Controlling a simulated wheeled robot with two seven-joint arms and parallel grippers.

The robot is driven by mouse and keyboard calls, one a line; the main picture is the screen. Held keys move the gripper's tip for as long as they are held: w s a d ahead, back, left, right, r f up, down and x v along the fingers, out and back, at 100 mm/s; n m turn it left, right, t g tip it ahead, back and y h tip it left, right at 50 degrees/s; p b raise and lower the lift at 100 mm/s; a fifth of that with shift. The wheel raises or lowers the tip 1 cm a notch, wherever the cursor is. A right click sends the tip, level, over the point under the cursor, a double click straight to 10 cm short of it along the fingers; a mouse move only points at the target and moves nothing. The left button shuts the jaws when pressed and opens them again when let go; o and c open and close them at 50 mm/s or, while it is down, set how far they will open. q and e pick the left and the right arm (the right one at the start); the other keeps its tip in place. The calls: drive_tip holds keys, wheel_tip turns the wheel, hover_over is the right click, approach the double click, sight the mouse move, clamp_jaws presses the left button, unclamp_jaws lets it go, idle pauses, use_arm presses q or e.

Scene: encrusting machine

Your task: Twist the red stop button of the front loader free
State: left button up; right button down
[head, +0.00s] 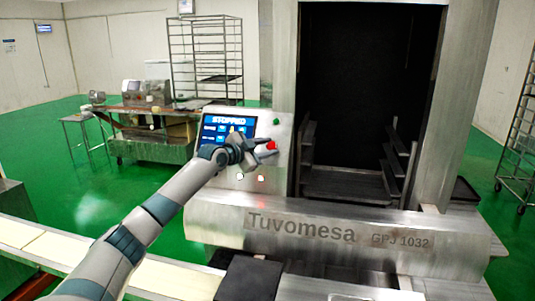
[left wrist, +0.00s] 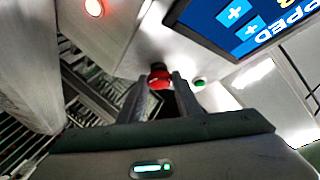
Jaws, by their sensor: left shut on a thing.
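The red stop button (head: 271,146) sits on the right part of the front loader's control panel (head: 283,130), beside the screen (head: 228,129) that reads "STOPPED". My left gripper (head: 268,148) reaches the panel from the left. In the left wrist view the red button (left wrist: 159,77) is between the tips of the left gripper (left wrist: 160,84), which is shut on it. The button's sides are partly hidden by the fingers. My right gripper is in neither view.
A green button (head: 276,122) is above the red one, and lit buttons (head: 261,178) are below. The dark loader opening (head: 360,90) with side rails is to the right. A conveyor (head: 170,275) runs along the lower left. A wheeled rack (head: 205,55) stands behind.

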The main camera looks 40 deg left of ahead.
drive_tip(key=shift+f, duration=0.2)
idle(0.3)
use_arm(q)
drive_tip(key=o, duration=1)
drive_tip(key=shift+c, duration=0.2)
drive_tip(key=shift+o, duration=0.5)
drive_tip(key=shift+w+a+f, duration=0.1)
drive_tip(key=shift+w+f, duration=0.1)
drive_tip(key=shift+w, duration=0.1)
drive_tip(key=shift+s+r, duration=0.1)
drive_tip(key=shift+s, duration=0.15)
drive_tip(key=shift+s+a+b, duration=0.1)
drive_tip(key=shift+s+b, duration=0.4)
drive_tip(key=shift+s, duration=0.3)
drive_tip(key=s+a+r+b, duration=0.1)
drive_tip(key=s+r+b, duration=0.1)
drive_tip(key=s+b, duration=0.6)
drive_tip(key=shift+s+a+r, duration=0.2)
drive_tip(key=shift+s+r, duration=0.2)
drive_tip(key=shift+s, duration=3.05)
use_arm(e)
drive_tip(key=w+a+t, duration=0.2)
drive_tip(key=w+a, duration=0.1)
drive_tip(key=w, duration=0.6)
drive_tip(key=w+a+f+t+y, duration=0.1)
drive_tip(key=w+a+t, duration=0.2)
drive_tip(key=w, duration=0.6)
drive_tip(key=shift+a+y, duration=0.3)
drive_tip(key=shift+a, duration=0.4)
